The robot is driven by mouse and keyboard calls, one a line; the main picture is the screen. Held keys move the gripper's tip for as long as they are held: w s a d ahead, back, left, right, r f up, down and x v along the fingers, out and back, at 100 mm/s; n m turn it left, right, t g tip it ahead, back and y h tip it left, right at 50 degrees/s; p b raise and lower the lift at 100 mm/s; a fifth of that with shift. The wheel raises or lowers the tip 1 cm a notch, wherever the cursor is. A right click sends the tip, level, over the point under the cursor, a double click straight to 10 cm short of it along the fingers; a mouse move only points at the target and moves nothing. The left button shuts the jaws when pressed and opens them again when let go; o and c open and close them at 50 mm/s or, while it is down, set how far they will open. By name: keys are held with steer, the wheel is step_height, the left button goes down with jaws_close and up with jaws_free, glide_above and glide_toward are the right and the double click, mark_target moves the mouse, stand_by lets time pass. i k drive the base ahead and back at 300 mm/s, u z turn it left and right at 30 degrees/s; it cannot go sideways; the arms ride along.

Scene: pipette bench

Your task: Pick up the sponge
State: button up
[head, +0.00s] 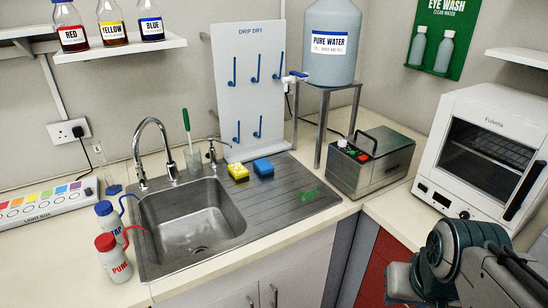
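Part of my arm shows at the lower right, in front of the white oven and far from the sponges. I cannot make out my gripper's fingers in this view.
The sink basin (190,222) is left of the sponges, with a tall tap (150,150) behind it. The drip-dry board (248,90) stands behind the sponges. A metal box (370,165) and a metal stand (320,130) are to their right.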

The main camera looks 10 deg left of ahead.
mark_target(237, 170)
steer(key=i, duration=0.7)
steer(key=u, duration=0.75)
steer(key=i, duration=0.65)
steer(key=u, duration=0.65)
